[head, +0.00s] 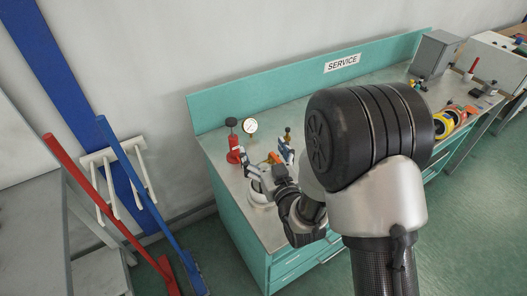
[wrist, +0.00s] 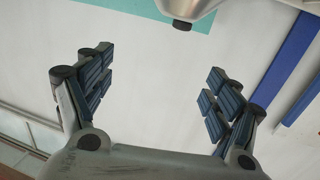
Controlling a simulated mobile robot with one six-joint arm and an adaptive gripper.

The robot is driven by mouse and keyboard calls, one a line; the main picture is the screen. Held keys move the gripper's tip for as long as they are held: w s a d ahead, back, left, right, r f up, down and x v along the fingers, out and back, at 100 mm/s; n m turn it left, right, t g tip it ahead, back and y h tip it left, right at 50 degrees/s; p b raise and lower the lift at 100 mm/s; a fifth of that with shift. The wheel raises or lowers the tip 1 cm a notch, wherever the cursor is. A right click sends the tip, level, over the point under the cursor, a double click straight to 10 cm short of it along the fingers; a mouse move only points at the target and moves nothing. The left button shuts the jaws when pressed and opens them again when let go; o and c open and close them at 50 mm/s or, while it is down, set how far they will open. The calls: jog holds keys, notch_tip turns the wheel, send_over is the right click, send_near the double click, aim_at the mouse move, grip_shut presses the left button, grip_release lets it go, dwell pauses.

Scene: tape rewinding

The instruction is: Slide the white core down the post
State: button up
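My gripper (head: 267,161) is over the left end of the teal workbench (head: 225,180) in the head view. The wrist view shows its two blue-padded fingers wide apart (wrist: 160,98) with nothing between them, only the pale wall behind. A white rounded thing (head: 258,194) sits on the bench top below the gripper, partly hidden by my arm. I cannot tell whether it is the white core. No post can be made out clearly; my gripper and arm cover part of that area.
A small orange thing (head: 274,158) shows by the fingers. A grey box (head: 435,54) and coloured rolls (head: 445,122) are at the right.

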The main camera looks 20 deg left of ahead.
jog(key=shift+o, duration=0.9)
jog(key=shift+s, duration=0.1)
jog(key=v, duration=0.7)
jog(key=shift+d, duration=0.2)
jog(key=shift+s, duration=0.1)
